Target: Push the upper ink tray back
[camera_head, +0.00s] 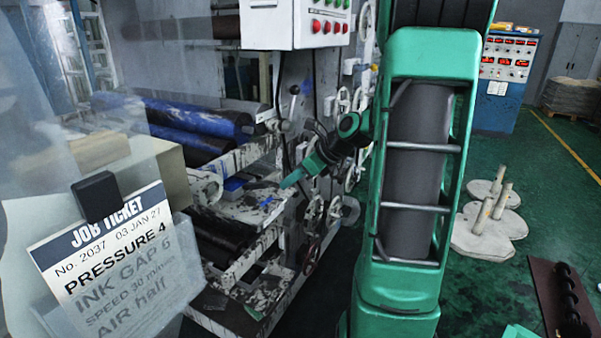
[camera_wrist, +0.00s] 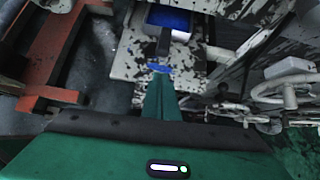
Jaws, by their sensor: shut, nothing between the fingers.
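The upper ink tray, seen as a small pale-rimmed tray with blue ink (camera_wrist: 172,18), is at the top of the wrist view. A dark narrow piece extends from it toward my gripper. In the head view a blue patch (camera_head: 233,184) shows on the ink-spattered white ledge (camera_head: 240,207), below the blue rollers. My gripper (camera_head: 284,184) is shut and empty, its green fingers reaching left over the ledge's right end. In the wrist view my gripper (camera_wrist: 161,74) points toward the tray, with a blue smear at the tips. I cannot tell whether it touches anything.
Blue-inked rollers (camera_head: 185,118) lie above the ledge. A control box (camera_head: 295,24) hangs overhead, and white handwheels (camera_head: 338,208) stand close to my arm. A job ticket (camera_head: 108,255) is at the front left. The wrist view shows a reddish-brown frame (camera_wrist: 52,65) at left.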

